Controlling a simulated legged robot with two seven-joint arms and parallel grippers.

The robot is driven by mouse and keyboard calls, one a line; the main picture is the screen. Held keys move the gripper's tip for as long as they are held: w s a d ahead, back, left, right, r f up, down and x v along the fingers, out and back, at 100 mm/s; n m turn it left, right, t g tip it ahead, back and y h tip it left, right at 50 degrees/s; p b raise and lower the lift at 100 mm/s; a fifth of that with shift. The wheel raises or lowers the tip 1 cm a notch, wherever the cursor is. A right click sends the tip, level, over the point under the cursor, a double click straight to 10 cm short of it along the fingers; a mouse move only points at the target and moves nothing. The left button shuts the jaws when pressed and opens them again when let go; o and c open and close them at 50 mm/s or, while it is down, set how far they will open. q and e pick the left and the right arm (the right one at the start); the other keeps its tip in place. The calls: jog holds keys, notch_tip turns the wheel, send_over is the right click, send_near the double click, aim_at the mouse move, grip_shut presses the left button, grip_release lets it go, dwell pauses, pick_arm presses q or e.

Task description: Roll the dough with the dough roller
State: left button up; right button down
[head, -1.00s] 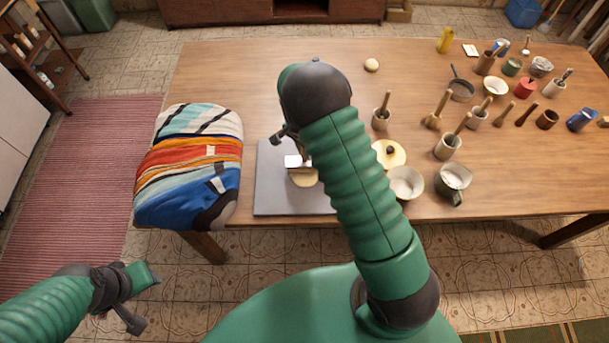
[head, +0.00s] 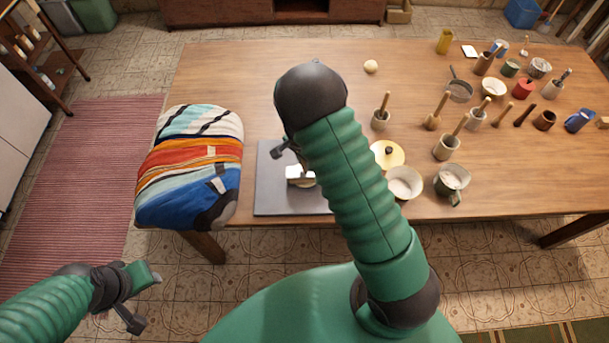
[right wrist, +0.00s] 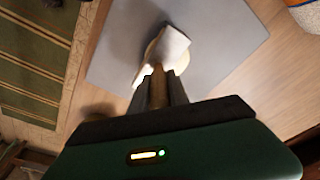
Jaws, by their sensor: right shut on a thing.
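The dough roller (head: 293,171) has a white head and stands over the slate-grey board (head: 268,200). In the right wrist view its white head (right wrist: 172,44) and brown handle (right wrist: 157,82) show. The pale yellow dough (head: 308,184) lies on the board, mostly hidden beneath the roller; its edge (right wrist: 183,63) shows in the right wrist view. I cannot tell how firmly they touch. My right gripper (right wrist: 157,92) is shut on the handle; my forearm partly hides it in the head view. My left gripper (head: 146,299) is open and empty, left of the table's front edge.
A striped cloth bundle (head: 190,165) lies left of the board. Several jars and utensils fill the table's right side. A pale ball (head: 371,66) lies farther back.

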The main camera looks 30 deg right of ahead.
jog(key=shift+w+d, duration=0.3)
jog(key=shift+w, duration=0.2)
jog(key=shift+w+d, duration=0.3)
jog(key=shift+w, duration=0.2)
jog(key=shift+s+a, duration=0.15)
jog(key=shift+s, duration=0.05)
jog(key=shift+s+a+f+p, duration=0.1)
jog(key=shift+s+a+p, duration=0.35)
jog(key=shift+s, duration=0.45)
jog(key=shift+w+d+f+b, duration=0.1)
jog(key=shift+w+d+b, duration=0.15)
jog(key=shift+w, duration=0.3)
jog(key=shift+w+d+f+b, duration=0.1)
jog(key=shift+w+d+b, duration=0.05)
jog(key=shift+w+d, duration=0.3)
jog(key=shift+a, duration=0.15)
